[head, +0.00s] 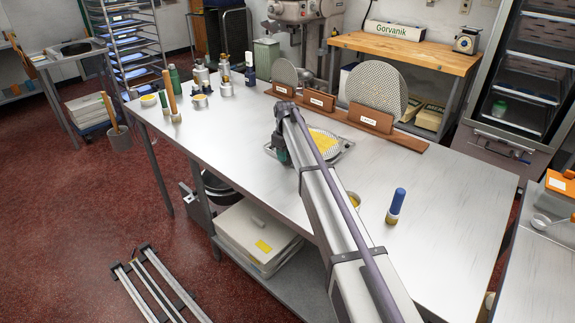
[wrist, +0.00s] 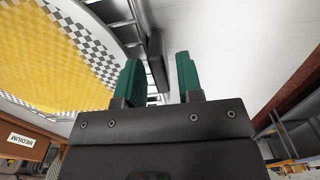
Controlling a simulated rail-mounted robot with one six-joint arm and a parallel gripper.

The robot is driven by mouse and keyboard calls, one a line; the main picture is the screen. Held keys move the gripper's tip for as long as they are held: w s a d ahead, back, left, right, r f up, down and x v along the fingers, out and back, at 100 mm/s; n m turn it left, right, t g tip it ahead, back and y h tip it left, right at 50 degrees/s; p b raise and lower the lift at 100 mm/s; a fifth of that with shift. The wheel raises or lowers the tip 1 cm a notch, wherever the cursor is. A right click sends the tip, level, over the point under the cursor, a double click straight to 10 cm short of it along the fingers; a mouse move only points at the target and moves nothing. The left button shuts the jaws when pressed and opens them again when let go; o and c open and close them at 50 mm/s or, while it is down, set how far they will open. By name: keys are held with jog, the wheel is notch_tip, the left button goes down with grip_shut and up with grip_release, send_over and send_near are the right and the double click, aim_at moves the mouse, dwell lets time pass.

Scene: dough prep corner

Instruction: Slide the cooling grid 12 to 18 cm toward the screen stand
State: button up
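The cooling grid (head: 348,147), a wire rack, is on the steel table, partly hidden behind my arm. Its wires and a dark end bar (wrist: 156,62) show in the wrist view. A round perforated plate with a yellow layer (wrist: 50,55) lies on it. The screen stand (head: 408,139), a long wooden base with labelled blocks and upright round mesh screens, is just behind the grid. My gripper (wrist: 159,60) has two green fingers standing apart, with the dark bar between them in the picture. I cannot tell whether they touch it. In the head view my gripper (head: 281,152) is at the grid's left side.
A blue-handled brush (head: 396,205) stands on the table at right, and a small yellow-filled cup (head: 354,199) is beside my arm. Several bottles and cups (head: 200,75) stand at the table's far left. The table's front left is clear.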

jog(key=shift+o, duration=0.7)
notch_tip(320, 180, up, 11)
jog(key=p, duration=1.1)
jog(key=shift+f, duration=0.1)
